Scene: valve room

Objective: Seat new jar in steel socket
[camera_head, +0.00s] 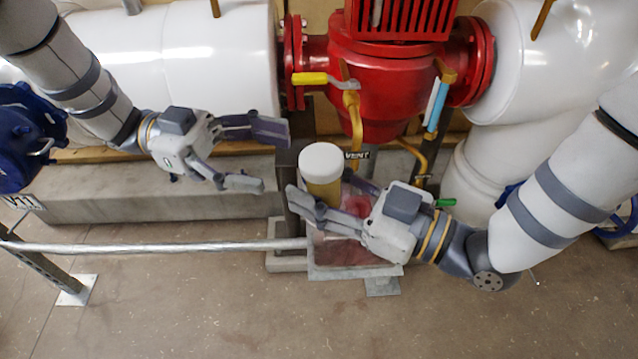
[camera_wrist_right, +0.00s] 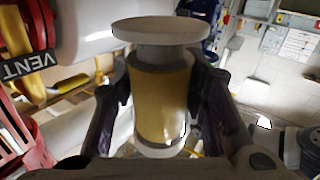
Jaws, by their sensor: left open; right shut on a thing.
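A jar (camera_head: 322,180) with a white round lid and yellowish contents stands upright between the fingers of my right gripper (camera_head: 318,190). The gripper is shut on it. The jar also fills the middle of the right wrist view (camera_wrist_right: 161,95), with one dark finger on each side. My left gripper (camera_head: 274,158) is open and empty, to the left of the jar and apart from it. I cannot make out the steel socket; the jar and my right gripper hide part of the area below.
A red valve body (camera_head: 380,75) and white pipes (camera_head: 222,50) stand behind. A yellow pipe with a VENT tag (camera_head: 357,155) comes down close to the jar. A metal rail (camera_head: 160,247) runs at left.

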